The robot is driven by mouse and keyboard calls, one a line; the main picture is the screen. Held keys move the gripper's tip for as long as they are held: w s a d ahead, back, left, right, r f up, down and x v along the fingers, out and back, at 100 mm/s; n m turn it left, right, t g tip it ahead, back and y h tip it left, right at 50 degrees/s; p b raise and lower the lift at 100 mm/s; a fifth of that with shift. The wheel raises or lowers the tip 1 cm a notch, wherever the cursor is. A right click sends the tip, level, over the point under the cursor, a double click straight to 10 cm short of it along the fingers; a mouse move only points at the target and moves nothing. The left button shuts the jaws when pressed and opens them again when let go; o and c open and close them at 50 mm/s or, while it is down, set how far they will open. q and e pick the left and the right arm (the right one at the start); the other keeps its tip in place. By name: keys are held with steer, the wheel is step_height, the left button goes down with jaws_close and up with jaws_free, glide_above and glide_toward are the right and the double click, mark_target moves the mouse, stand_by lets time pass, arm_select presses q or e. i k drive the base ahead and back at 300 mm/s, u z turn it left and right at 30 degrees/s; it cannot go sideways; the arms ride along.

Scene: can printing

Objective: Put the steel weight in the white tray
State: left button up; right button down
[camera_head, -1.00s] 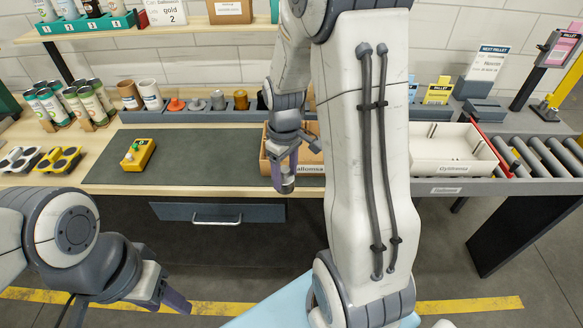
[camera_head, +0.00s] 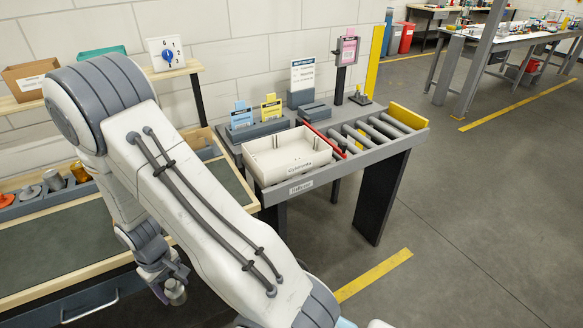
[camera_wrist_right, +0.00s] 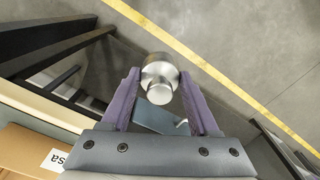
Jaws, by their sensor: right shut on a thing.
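The steel weight (camera_wrist_right: 160,72) is a shiny knobbed cylinder between the purple fingertips of my right gripper (camera_wrist_right: 160,100) in the right wrist view. In the head view, my right gripper (camera_head: 168,281) hangs at the lower left, shut on the steel weight (camera_head: 176,292), in front of the workbench edge. The white tray (camera_head: 282,174) stands on the grey conveyor table at the centre, right of and beyond the gripper, and its visible inside looks empty. My left gripper is out of view.
Rollers (camera_head: 372,135) and a red bar (camera_head: 326,139) lie right of the tray. Card holders (camera_head: 258,129) stand behind it. My right arm covers part of the bench (camera_head: 60,240). A cardboard box (camera_wrist_right: 35,155) shows in the wrist view. Open floor lies at right.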

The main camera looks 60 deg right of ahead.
mark_target(286, 159)
steer(key=z, duration=0.45)
steer(key=k, duration=1.1)
steer(key=z, duration=1.1)
steer(key=i, duration=1)
steer(key=u, duration=0.1)
